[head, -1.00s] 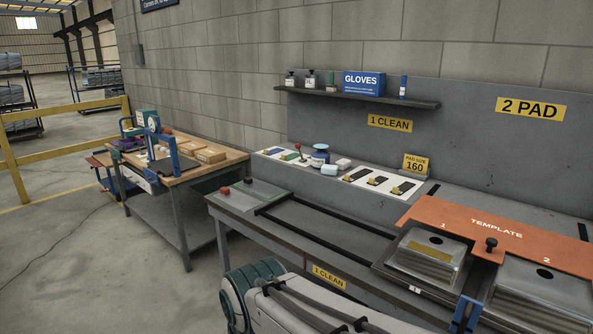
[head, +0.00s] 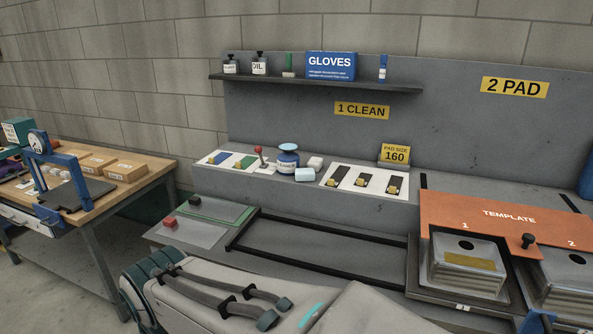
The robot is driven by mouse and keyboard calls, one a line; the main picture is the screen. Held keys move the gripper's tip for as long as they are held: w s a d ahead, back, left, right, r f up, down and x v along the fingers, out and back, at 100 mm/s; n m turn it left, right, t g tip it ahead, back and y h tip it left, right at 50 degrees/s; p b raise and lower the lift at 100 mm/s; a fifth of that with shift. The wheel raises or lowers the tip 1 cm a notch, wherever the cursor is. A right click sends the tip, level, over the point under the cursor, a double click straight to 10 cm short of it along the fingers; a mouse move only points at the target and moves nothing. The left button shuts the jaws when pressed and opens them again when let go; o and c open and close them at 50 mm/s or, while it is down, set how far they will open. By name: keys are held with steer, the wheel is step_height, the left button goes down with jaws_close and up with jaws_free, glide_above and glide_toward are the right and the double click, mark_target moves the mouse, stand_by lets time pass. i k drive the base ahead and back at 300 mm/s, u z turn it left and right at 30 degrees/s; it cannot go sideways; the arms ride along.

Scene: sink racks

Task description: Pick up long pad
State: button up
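Three dark pads with yellowish ends lie side by side on a white board (head: 328,183) on the raised ledge of the workbench: a left pad (head: 342,172), a middle pad (head: 369,174) and a right pad (head: 397,182). A yellow sign reading PAD SIZE 160 (head: 395,154) stands behind them. At this size I cannot tell which pad is the long one. All three lie apart from each other, and nothing touches them from above. Part of my white and teal arm shows along the bottom edge. My gripper is not in view.
Left of the pads are white blocks (head: 305,175), a blue jar (head: 288,160) and a red-knobbed lever (head: 259,153). A shelf (head: 315,85) hangs above. An orange template (head: 490,212) over metal blocks fills the right. Dark rails (head: 320,245) cross the lower bench.

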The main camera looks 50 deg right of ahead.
mark_target(338, 173)
steer(key=z, duration=0.65)
steer(key=i, duration=0.85)
steer(key=z, duration=1.35)
steer(key=i, duration=0.4)
steer(key=z, duration=0.35)
